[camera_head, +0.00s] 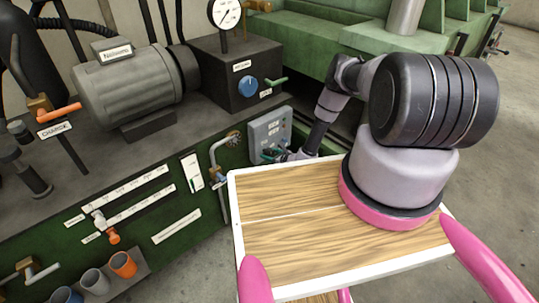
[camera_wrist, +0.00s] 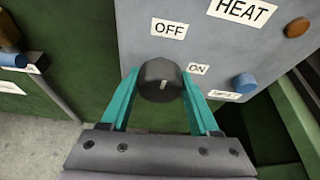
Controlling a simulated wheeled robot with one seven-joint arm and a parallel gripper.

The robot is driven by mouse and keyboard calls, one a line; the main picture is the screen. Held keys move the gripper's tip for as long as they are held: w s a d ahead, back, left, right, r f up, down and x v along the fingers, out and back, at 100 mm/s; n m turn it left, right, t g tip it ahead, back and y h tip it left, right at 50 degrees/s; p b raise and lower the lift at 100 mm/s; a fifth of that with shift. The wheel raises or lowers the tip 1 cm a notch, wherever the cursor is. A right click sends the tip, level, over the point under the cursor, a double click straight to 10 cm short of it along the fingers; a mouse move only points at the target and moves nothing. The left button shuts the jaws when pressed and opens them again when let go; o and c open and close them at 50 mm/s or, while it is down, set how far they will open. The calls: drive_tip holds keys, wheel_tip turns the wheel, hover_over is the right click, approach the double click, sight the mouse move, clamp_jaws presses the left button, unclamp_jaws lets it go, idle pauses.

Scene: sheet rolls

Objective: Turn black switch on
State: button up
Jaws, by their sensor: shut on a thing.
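The black switch (camera_wrist: 160,84) is a round knob on a grey control box, large in the wrist view. An OFF label (camera_wrist: 169,29) is above it and an ON label (camera_wrist: 197,68) is to its right. A short pale mark shows on the knob, but I cannot tell which label it points at. My gripper (camera_wrist: 159,74) has teal fingers on both sides of the knob and is shut on it. In the head view, the grey control box (camera_head: 264,130) is on the green machine, with my gripper (camera_head: 274,154) small at its lower front; the knob is hidden there.
In the wrist view, a HEAT label (camera_wrist: 246,10), a brown knob (camera_wrist: 298,27) and a blue knob (camera_wrist: 245,83) are right of the switch. In the head view, a black box with a blue knob (camera_head: 247,87) and a grey motor (camera_head: 140,87) stand behind and left. Floor is clear at right.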

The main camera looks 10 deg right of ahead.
drive_tip(key=shift+d+m+g+y, duration=0.1)
drive_tip(key=shift+m+g+y, duration=0.3)
drive_tip(key=shift+m+y, duration=0.55)
drive_tip(key=m+y, duration=0.2)
drive_tip(key=m, duration=0.2)
drive_tip(key=shift+f+g, duration=0.1)
drive_tip(key=shift+g, duration=0.3)
drive_tip(key=m+y, duration=0.2)
drive_tip(key=m, duration=0.2)
drive_tip(key=shift+m+y, duration=0.75)
drive_tip(key=shift+m, duration=0.6)
drive_tip(key=o, duration=1.4)
drive_tip(key=shift+d, duration=0.1)
